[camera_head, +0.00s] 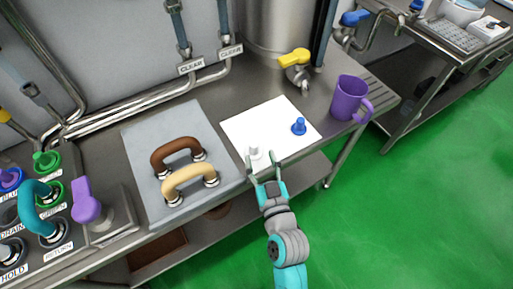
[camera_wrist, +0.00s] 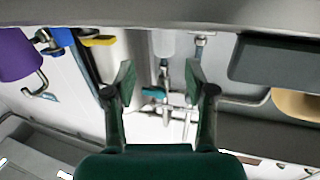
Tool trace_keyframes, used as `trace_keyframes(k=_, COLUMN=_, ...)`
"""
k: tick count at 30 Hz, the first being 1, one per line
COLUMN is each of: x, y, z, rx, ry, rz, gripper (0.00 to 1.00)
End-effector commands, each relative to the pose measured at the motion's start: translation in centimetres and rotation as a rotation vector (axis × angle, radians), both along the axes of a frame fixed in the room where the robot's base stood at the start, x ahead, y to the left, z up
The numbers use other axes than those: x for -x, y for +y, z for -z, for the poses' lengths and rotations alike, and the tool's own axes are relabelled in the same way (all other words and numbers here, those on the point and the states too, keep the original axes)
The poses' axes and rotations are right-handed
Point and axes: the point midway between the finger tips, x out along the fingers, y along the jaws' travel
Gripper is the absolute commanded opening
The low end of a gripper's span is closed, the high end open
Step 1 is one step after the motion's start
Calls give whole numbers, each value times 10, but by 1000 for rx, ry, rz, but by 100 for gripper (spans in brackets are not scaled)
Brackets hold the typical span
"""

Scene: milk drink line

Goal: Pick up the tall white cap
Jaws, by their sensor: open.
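The tall white cap (camera_head: 254,151) stands on the white mat (camera_head: 248,124), near the mat's front edge, in the head view. My gripper (camera_head: 264,167) is open at that front edge, with its fingertips close to the cap. I cannot tell whether the cap is between the fingers or just beyond them. In the wrist view my open gripper (camera_wrist: 159,84) shows a finger on each side and a gap between them. I cannot make out the cap clearly in the wrist view.
A blue cap (camera_head: 299,127) stands on the same mat to the right. A purple mug (camera_head: 347,99) is farther right. A yellow-handled tap (camera_head: 294,59) is behind. Green floor lies in front.

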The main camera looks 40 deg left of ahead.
Motion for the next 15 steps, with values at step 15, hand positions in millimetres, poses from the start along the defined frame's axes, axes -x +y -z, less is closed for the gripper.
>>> trace_keyframes(k=15, x=-29, y=42, z=1, rx=1, ry=-1, rz=1, gripper=55)
